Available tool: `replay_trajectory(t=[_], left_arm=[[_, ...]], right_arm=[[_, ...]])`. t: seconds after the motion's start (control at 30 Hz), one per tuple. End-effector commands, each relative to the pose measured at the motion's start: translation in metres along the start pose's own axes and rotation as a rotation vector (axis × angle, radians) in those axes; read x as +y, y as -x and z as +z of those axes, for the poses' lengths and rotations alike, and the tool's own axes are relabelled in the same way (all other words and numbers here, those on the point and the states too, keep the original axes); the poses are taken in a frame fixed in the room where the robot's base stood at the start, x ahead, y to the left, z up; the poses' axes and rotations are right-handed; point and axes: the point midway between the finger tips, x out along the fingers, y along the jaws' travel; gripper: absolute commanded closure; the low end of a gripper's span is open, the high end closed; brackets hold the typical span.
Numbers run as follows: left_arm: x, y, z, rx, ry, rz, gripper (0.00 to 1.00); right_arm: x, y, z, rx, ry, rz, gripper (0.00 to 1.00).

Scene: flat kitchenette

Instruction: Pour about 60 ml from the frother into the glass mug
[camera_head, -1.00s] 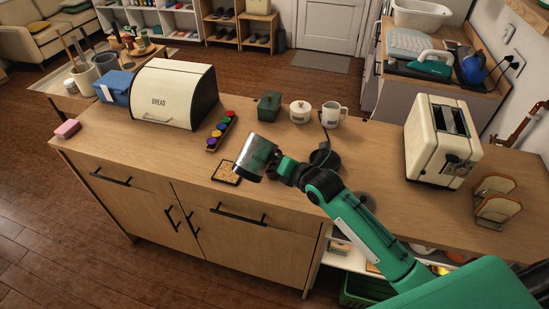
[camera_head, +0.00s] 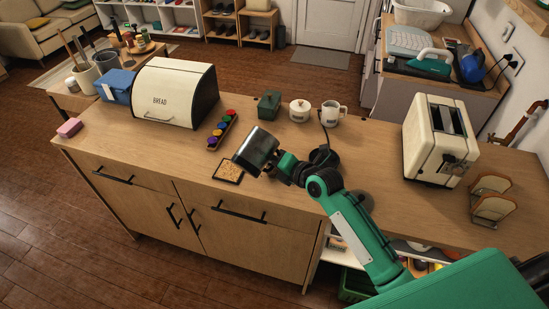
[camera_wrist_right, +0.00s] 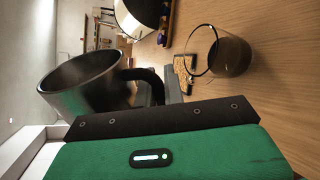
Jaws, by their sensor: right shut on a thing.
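The frother (camera_head: 257,150) is a metal jug with a black handle. My right gripper (camera_head: 285,166) is shut on its handle and holds it tilted above the counter. The right wrist view shows the frother (camera_wrist_right: 95,88) with its open mouth, the black handle running to my gripper (camera_wrist_right: 156,92). The glass mug (camera_wrist_right: 222,52) stands on the counter in the right wrist view, apart from the frother; its lower part looks dark brown. I cannot make out the glass mug in the head view. The frother's contents are not visible. My left gripper is not in view.
A small cork-topped tray (camera_head: 228,170) lies left of the frother. Coloured capsules (camera_head: 222,130), a green box (camera_head: 269,105), a lidded pot (camera_head: 300,110) and a white mug (camera_head: 331,113) stand behind. A toaster (camera_head: 437,140) is at right.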

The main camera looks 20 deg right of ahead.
Motion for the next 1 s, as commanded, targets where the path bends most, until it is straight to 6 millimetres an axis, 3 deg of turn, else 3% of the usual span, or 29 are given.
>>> replay_trajectory(t=[1.0], left_arm=[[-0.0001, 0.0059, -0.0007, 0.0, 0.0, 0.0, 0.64]], right_arm=[[-0.0038, -0.0013, -0.0063, 0.031, -0.102, 0.013, 1.0]])
